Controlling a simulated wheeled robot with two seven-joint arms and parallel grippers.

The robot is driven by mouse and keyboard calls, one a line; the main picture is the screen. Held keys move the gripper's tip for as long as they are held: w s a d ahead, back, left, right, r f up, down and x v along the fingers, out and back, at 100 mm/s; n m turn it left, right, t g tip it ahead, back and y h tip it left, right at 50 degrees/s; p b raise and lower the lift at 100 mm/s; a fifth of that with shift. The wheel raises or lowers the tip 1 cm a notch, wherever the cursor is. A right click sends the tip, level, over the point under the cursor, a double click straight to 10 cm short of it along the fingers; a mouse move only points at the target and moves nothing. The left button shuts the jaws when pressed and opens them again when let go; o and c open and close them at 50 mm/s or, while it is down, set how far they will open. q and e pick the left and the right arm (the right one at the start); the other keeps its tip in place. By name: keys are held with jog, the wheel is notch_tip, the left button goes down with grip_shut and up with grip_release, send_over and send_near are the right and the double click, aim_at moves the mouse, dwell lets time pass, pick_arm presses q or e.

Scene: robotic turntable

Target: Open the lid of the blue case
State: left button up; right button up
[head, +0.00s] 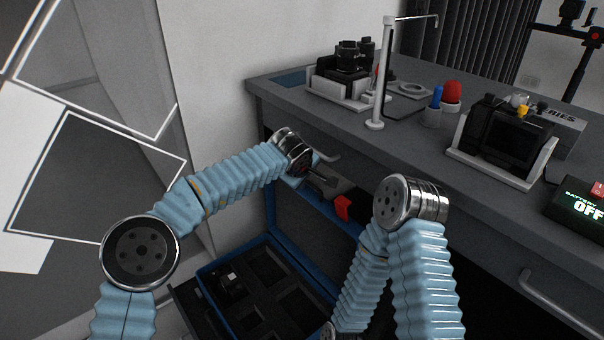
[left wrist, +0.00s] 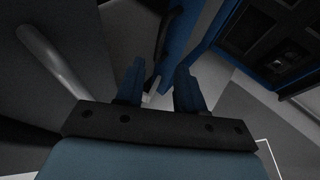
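The blue case (head: 208,282) sits low below the counter, with dark compartments inside. Its lid (head: 300,222) stands raised at the case's back side, near the counter front, with its dark inner face showing. My left gripper (head: 322,178) is at the lid's upper edge. In the left wrist view its two blue fingers (left wrist: 158,82) are apart with nothing clearly held between them. The lid's blue edge (left wrist: 183,45) shows just beyond the fingers; contact cannot be told. The case's inside (left wrist: 268,42) shows at upper right. My right arm reaches down beside the case; its gripper is out of view.
The grey counter (head: 290,98) holds a tap (head: 378,80), devices and a red-and-blue pair of items. Grey handles (head: 550,300) stick out from its front. A red part (head: 343,207) shows by the lid's upper edge. A wall is at the left.

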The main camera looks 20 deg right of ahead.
pick_arm(q)
jog(key=v, duration=0.6)
jog(key=w+a+f+t+y, duration=0.2)
jog(key=w+a+f, duration=0.1)
jog(key=a+f, duration=0.8)
jog(key=s+a+f+m, duration=0.2)
jog(key=s+a+f, duration=0.1)
jog(key=f, duration=0.5)
jog(key=s+a+f+m, duration=0.1)
jog(key=s+a+f, duration=0.25)
jog(key=f, duration=0.45)
jog(key=s+a+f+g, duration=0.2)
jog(key=s+a+f, duration=0.2)
jog(key=s, duration=0.5)
jog(key=s+a+f+m+g+h, duration=0.1)
jog(key=s+a+f+g, duration=0.2)
jog(key=s, duration=0.6)
jog(key=s+a+f+g+h, duration=0.1)
jog(key=s+a+f+g, duration=0.2)
jog(key=s, duration=0.6)
notch_tip(320, 180, down, 3)
jog(key=shift+s+a+r, duration=0.2)
jog(key=shift+s+a, duration=0.2)
jog(key=shift+a, duration=0.6)
